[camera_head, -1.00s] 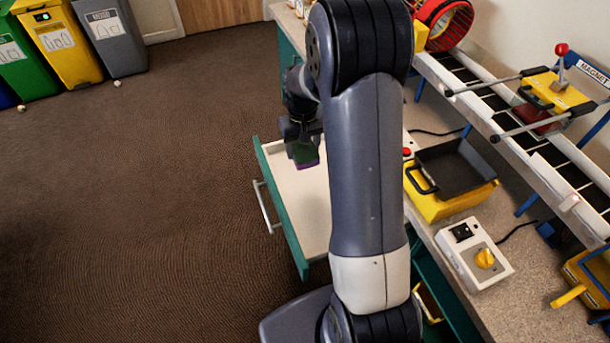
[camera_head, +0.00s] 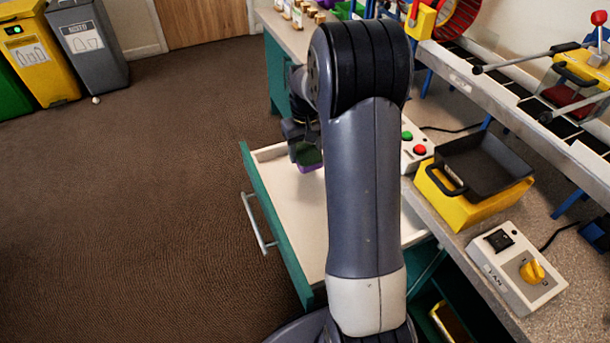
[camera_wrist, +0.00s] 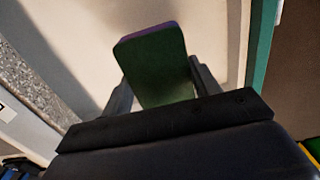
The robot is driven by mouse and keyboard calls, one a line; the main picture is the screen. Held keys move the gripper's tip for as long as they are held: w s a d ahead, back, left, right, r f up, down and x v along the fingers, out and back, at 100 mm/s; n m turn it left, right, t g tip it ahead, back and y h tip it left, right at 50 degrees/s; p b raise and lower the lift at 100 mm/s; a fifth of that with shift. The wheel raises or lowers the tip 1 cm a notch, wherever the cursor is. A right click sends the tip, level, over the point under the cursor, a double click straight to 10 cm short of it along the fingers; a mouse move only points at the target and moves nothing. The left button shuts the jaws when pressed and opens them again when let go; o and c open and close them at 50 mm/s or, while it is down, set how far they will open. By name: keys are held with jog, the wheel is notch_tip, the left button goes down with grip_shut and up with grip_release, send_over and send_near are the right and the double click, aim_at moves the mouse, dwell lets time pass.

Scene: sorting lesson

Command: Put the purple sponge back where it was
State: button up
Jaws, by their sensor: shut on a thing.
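The purple sponge (camera_head: 309,166) has a dark green face and a purple side. My gripper (camera_head: 305,150) is shut on it, over the open drawer (camera_head: 290,200) with its pale floor and green front. In the wrist view the sponge (camera_wrist: 155,68) sits between the two fingers of my gripper (camera_wrist: 158,80), its green face toward the camera and a purple edge at the far end. The pale drawer floor (camera_wrist: 85,30) lies behind it. I cannot tell whether the sponge touches the floor of the drawer. My arm hides the drawer's right part.
The counter on the right holds a black tray on a yellow base (camera_head: 480,175), a control box with a yellow knob (camera_head: 515,265) and a box with green and red buttons (camera_head: 413,150). A conveyor (camera_head: 500,90) runs behind them.

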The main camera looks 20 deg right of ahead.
aim_at(306, 151)
notch_tip(306, 151, down, 8)
jog(key=shift+r+b, duration=0.1)
jog(key=shift+b, duration=0.7)
jog(key=shift+f, duration=0.25)
jog(key=o, duration=0.9)
jog(key=shift+r, duration=0.1)
notch_tip(306, 151, up, 12)
jog(key=p, duration=0.2)
jog(key=shift+r+p, duration=0.15)
jog(key=shift+p, duration=0.2)
jog(key=shift+o, duration=0.3)
